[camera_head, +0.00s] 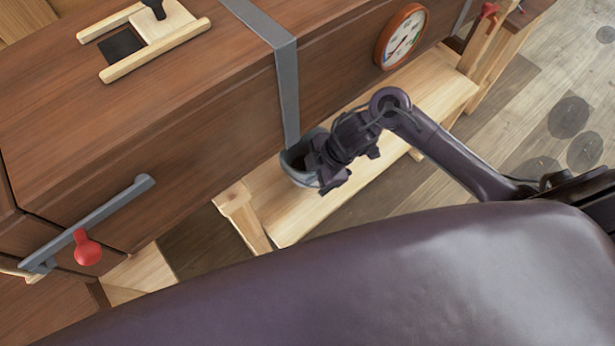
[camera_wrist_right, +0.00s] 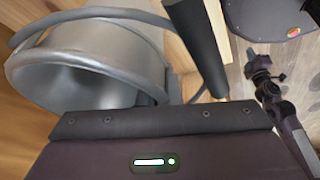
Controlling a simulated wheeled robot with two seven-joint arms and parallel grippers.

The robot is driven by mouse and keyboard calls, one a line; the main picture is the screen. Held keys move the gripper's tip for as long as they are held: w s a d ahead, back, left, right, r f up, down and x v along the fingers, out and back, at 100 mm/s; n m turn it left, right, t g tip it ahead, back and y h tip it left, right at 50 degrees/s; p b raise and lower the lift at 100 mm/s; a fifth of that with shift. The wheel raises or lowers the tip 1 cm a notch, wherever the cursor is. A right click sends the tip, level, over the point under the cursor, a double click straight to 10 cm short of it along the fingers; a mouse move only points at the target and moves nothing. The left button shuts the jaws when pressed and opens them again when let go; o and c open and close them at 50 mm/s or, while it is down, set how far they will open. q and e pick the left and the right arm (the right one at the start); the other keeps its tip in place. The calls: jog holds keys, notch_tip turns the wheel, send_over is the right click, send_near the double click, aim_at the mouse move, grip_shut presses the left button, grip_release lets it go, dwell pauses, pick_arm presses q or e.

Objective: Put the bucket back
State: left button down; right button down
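The grey metal bucket (camera_head: 297,174) is at the wooden bench beside the hull, under the grey strap. In the right wrist view the bucket (camera_wrist_right: 70,72) shows its open mouth and curved handle at upper left. My right gripper (camera_head: 322,165) is at the bucket's right side and covers part of it. One dark finger (camera_wrist_right: 197,45) crosses in front of the handle's end; I cannot tell whether the fingers grip the handle or rim. My left gripper (camera_wrist_right: 259,66) shows small in the right wrist view; its finger opening is unclear. It is not in the head view.
The plank bench (camera_head: 290,218) runs along the hull (camera_head: 190,110). A round gauge (camera_head: 401,36) and a metal strap (camera_head: 285,75) are on the hull side. A grey bar (camera_head: 100,212) with a red knob (camera_head: 87,248) is at left. Wooden floor (camera_head: 570,60) is open at right.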

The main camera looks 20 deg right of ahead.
jog(key=shift+w+a, duration=0.25)
jog(key=shift+a, duration=0.2)
jog(key=shift+a+f, duration=0.1)
jog(key=shift+f+b, duration=0.45)
jog(key=shift+f, duration=1.2)
jog(key=c, duration=2.1)
grip_release()
jog(key=shift+f, duration=0.2)
jog(key=o, duration=0.5)
jog(key=shift+r, duration=0.1)
